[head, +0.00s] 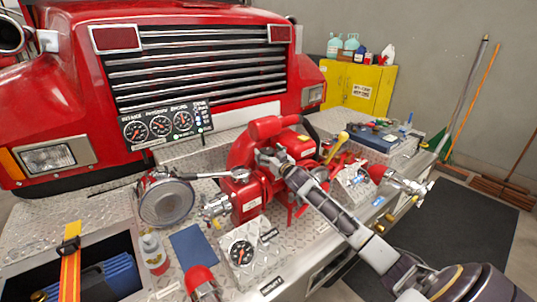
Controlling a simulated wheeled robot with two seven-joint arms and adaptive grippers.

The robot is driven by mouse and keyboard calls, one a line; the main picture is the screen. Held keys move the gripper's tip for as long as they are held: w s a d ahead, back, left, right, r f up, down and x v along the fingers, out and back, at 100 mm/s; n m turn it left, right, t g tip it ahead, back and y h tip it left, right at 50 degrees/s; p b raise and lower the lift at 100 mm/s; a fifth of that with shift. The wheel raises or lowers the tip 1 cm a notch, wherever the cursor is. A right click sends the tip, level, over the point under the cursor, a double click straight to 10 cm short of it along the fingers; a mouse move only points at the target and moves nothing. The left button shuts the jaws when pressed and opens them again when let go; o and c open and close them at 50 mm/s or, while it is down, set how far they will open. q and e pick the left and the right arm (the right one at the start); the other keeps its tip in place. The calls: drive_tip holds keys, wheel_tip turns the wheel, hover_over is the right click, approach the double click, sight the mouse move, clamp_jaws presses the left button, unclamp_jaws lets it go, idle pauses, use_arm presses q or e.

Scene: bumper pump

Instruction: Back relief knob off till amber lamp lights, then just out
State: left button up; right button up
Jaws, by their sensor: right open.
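My right gripper (268,160) reaches in from the lower right over the red pump (245,190) and is open. Its fingers are at the upper middle of the pump; I cannot tell whether they touch anything. The gripper and arm cover part of the pump, and I cannot make out the relief knob for certain. The gauge panel (165,124) stands behind the pump at the left, with three dials and a column of small lamps (201,110) at its right end. Some lamps look bluish-white; I cannot make out a lit amber one. My left gripper is not in view.
A single gauge box (243,251) sits in front of the pump. A yellow lever (338,146) stands up behind my arm.

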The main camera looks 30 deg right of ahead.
drive_tip(key=s, duration=1.2)
drive_tip(key=shift+a, duration=0.45)
idle(0.6)
idle(0.7)
